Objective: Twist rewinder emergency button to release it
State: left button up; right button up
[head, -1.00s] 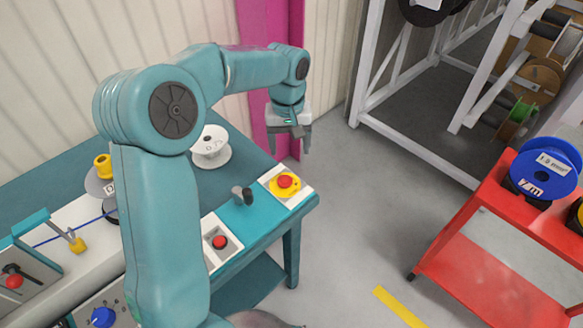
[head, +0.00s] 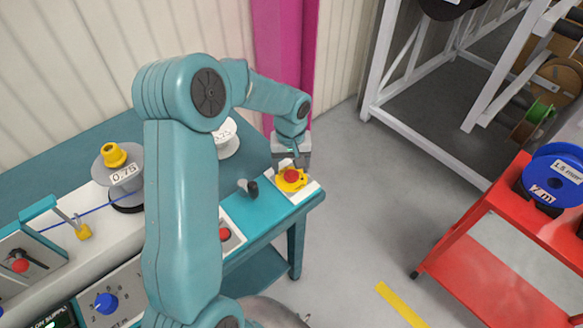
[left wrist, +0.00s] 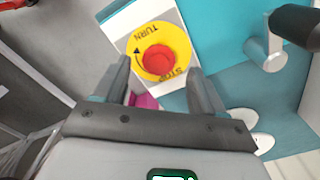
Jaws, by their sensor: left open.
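The emergency button is a red mushroom knob (head: 292,175) on a yellow disc, set in a white plate at the right end of the teal bench. In the left wrist view the red knob (left wrist: 158,58) sits on the yellow disc marked TURN and STOP with an arrow. My left gripper (head: 292,168) is right behind the button in the head view, pointing down. In the left wrist view its fingers (left wrist: 160,78) are open and empty, one on each side of the disc's near edge. I cannot tell whether they touch it. My right gripper is not in view.
A black-handled lever (head: 248,187) stands on the bench left of the button. Another red button (head: 224,234) is partly hidden by my left arm. A white spool (head: 225,140) and a 0.75 reel (head: 122,178) stand further left. A red cart (head: 480,230) stands at right across clear floor.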

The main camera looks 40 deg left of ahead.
pick_arm(q)
notch_tip(320, 180, down, 2)
jog(key=shift+w+a+f, duration=0.1)
jog(key=shift+w, duration=0.05)
jog(key=shift+f, duration=0.1)
